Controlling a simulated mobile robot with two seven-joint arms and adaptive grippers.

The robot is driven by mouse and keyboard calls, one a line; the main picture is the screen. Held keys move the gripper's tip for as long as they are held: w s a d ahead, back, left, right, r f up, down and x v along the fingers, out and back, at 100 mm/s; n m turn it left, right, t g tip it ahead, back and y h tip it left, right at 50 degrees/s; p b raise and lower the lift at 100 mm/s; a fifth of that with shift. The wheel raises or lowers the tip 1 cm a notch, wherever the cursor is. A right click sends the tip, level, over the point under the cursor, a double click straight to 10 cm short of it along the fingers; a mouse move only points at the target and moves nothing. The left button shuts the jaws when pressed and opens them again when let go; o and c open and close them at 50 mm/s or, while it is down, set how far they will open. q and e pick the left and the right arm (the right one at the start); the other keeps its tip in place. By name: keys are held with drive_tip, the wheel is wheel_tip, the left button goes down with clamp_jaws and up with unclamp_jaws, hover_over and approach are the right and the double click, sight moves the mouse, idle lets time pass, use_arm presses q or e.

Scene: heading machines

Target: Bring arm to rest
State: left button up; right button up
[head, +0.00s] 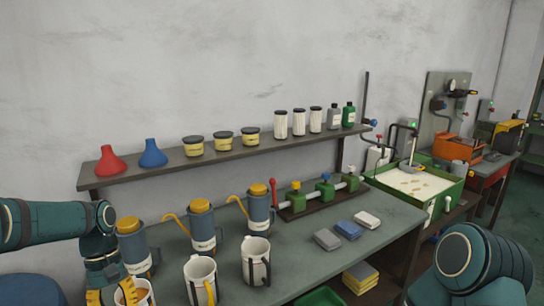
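My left arm comes in from the left edge and bends down at the table's left end. My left gripper (112,293), with yellow fingers, is at the bottom edge beside a white mug (145,289). The mug is partly hidden and cut off by the frame. Two yellow fingers show apart, but I cannot tell whether they touch or hold the mug. My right arm (474,262) shows as rounded teal links at the lower right; its gripper is out of view.
Blue-grey oil cans (202,226) with yellow lids and white mugs (256,261) crowd the workbench (300,262) near my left arm. A shelf (160,173) behind holds funnels, jars and bottles. Grey, blue and white blocks (348,229) lie right of centre, before a valve manifold (325,196).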

use_arm(q)
drive_tip(key=d+f+m+t+h, duration=0.2)
drive_tip(key=d+f+m, duration=0.1)
drive_tip(key=d+f, duration=1.2)
drive_tip(key=s+d+f+m+t, duration=0.2)
drive_tip(key=s+d+f+t, duration=0.1)
drive_tip(key=s+d+f, duration=0.5)
drive_tip(key=shift+s+f, duration=1.4)
drive_tip(key=shift+f, duration=0.85)
